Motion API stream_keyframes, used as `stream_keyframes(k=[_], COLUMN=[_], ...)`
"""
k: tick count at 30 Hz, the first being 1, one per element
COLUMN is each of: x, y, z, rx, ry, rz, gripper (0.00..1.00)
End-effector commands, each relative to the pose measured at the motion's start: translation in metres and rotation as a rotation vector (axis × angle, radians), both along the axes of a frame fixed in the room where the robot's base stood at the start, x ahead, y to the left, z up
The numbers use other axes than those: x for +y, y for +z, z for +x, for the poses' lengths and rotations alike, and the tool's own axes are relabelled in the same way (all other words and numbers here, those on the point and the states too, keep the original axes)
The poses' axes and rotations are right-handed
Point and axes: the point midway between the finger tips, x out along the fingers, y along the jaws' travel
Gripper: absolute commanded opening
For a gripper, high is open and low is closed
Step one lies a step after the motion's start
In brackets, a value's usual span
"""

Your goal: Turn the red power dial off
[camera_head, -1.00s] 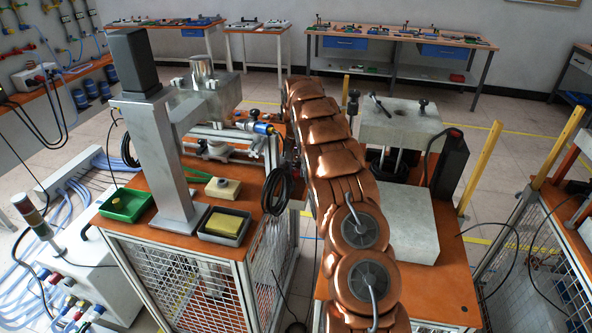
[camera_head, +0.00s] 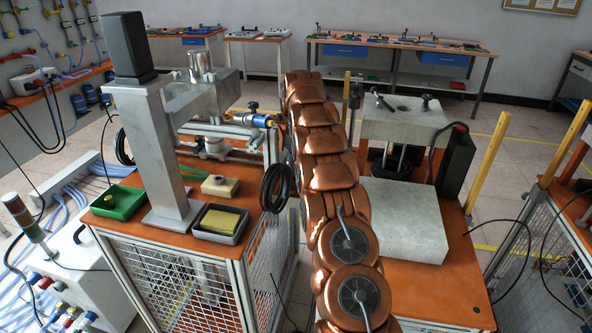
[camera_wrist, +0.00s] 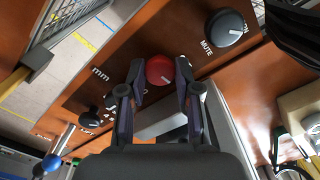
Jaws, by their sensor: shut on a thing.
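The red power dial (camera_wrist: 160,70) is a round red knob with a pale pointer mark, on a brown wooden panel in the middle of the wrist view. My gripper (camera_wrist: 160,76) has its two dark fingers on either side of the dial, shut on it. The pointer line slants toward the upper right. In the head view my copper-coloured arm reaches away and hides the gripper and the dial.
A black MUTE knob (camera_wrist: 226,27) sits to the upper right of the dial, and a smaller black knob (camera_wrist: 89,120) to the lower left. In the head view, a grey metal press (camera_head: 160,150) stands on the left table, beside a green tray (camera_head: 118,203).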

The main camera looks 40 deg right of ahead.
Motion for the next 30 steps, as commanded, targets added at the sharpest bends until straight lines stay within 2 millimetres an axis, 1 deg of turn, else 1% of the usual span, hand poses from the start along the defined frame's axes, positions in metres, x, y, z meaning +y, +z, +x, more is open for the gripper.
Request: stream_keyframes(k=[9,15,24,30], x=[0.0004,0.0002,-0.0003,-0.0003], y=[-0.0009,-0.0003,0.0006,0.0010], z=[0.0000,0.0003,0.0006,0.0006], rx=[0.001,-0.001,-0.002,-0.003], ry=[0.294,0.453,0.609,0.653], rz=[0.001,0.000,-0.002,-0.002], gripper=[0.00,0.00,0.00,0.00])
